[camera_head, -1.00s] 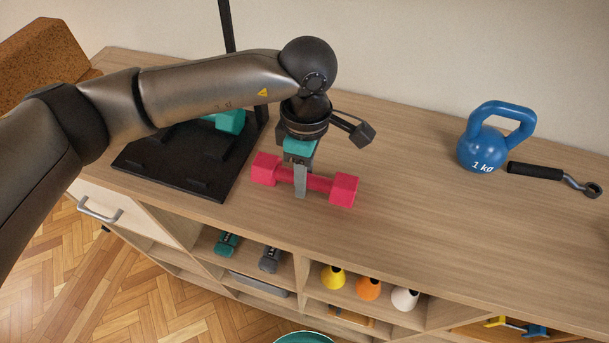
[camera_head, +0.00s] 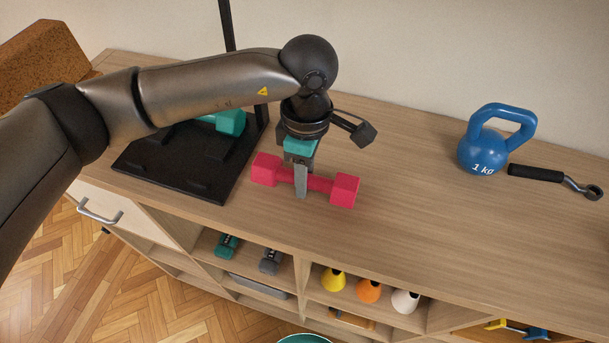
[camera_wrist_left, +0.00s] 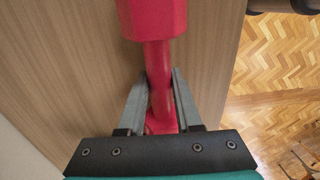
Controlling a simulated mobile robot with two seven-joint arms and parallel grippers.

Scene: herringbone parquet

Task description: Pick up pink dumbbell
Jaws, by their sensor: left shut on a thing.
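The pink dumbbell (camera_head: 320,183) is at the middle of the wooden cabinet top in the head view, with one head to the left and one to the right. My left gripper (camera_head: 300,192) comes down from above and is shut on its handle. In the left wrist view the two grey fingers (camera_wrist_left: 160,92) lie on either side of the pink handle (camera_wrist_left: 158,60). One dumbbell head fills the top of that view, and the other is partly hidden by the gripper. I cannot tell whether the dumbbell touches the top. My right gripper is not in view.
A black rack (camera_head: 180,168) with a teal dumbbell (camera_head: 231,121) stands left of the gripper. A blue kettlebell (camera_head: 487,148) and a black-handled bar (camera_head: 536,173) lie to the right. Shelves below hold small dumbbells and colored weights. The cabinet top (camera_head: 420,215) front right is clear.

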